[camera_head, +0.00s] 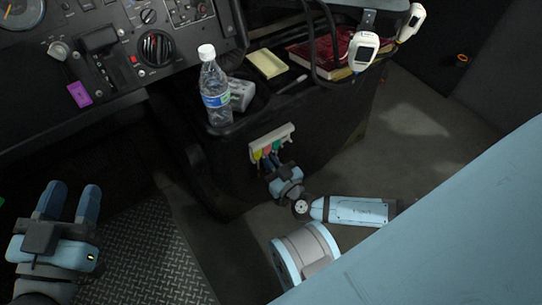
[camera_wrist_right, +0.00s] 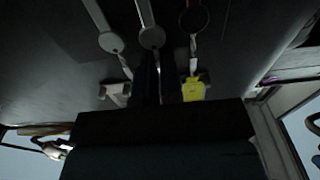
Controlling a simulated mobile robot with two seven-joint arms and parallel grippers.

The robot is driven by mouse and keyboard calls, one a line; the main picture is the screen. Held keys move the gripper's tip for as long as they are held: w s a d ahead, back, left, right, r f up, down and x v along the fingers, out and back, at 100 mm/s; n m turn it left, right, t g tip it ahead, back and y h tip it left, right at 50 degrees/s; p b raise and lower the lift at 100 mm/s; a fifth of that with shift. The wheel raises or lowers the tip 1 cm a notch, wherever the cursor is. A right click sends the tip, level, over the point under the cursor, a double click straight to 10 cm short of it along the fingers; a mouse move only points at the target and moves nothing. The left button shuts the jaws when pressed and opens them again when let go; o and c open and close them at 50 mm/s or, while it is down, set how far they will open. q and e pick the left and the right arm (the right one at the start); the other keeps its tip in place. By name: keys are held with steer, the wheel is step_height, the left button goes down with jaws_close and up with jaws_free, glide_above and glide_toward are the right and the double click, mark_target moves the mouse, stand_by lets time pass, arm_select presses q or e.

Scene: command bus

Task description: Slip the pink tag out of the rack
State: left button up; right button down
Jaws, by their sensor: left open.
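The pale rack (camera_head: 272,136) is on the side of the dark console, with small coloured tags hanging under it. The pink tag (camera_head: 266,150) hangs in the middle, between a yellow tag (camera_head: 257,155) and a green tag (camera_head: 277,146). My right gripper (camera_head: 270,163) is right at the tags, its fingers pointing up at them. In the right wrist view the yellow tag (camera_wrist_right: 193,90) shows beside the dark fingers, which hide most of the pink tag. I cannot tell whether they hold it. My left gripper (camera_head: 68,203) is open and empty at the left.
A water bottle (camera_head: 214,88), a yellow notepad (camera_head: 267,63) and a red book (camera_head: 325,50) are on top of the console. A purple card (camera_head: 79,94) is on the dashboard. The floor (camera_head: 420,125) right of the console is clear.

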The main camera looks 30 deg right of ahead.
steer(key=shift+s, duration=0.35)
stand_by(0.3)
steer(key=shift+s+d, duration=0.1)
steer(key=shift+s, duration=0.8)
